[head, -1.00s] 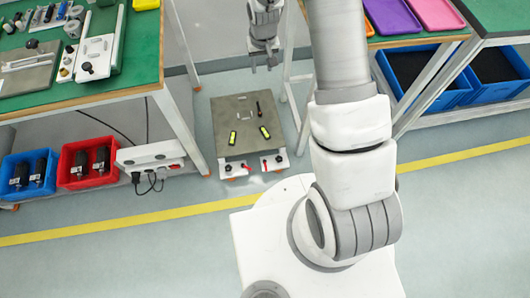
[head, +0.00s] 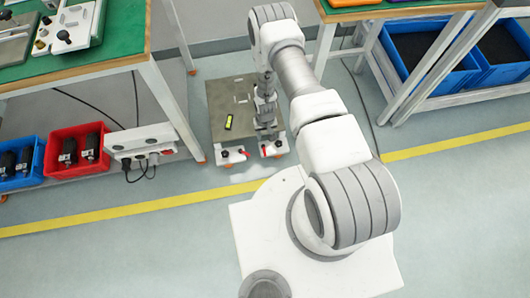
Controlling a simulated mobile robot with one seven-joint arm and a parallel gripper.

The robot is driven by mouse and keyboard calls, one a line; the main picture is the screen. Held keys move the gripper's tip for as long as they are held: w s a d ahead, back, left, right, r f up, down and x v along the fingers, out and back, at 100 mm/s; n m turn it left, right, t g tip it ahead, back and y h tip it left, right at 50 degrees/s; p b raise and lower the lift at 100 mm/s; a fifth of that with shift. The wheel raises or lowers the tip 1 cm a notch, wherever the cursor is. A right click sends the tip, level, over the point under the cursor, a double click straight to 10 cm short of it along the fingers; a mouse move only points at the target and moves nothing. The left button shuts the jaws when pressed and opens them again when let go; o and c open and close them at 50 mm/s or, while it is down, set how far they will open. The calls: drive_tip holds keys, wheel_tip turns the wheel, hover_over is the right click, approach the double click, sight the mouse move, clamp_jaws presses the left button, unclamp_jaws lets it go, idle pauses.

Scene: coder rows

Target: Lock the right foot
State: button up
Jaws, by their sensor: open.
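A low grey platform (head: 227,100) stands on the floor between the two workbenches. Two white feet with red levers sit along its near edge: the left foot (head: 232,155) and the right foot (head: 276,149). My gripper (head: 267,128) points down over the right part of the platform, just behind the right foot's red lever. Its fingers are small and partly merge with the dark parts around them; it appears empty. Whether it touches the lever cannot be told. A yellow and black item (head: 228,121) lies on the platform left of my gripper.
A red bin (head: 77,150) and a blue bin (head: 17,165) with black items sit under the left bench, beside a white power strip (head: 140,139). Blue crates (head: 427,58) stand under the right bench. Bench legs flank the platform. The floor in front is clear.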

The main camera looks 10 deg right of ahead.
sight(265, 154)
wheel_tip(265, 154, down, 17)
drive_tip(key=b, duration=0.6)
drive_tip(key=shift+b, duration=0.4)
drive_tip(key=shift+r, duration=0.1)
clamp_jaws()
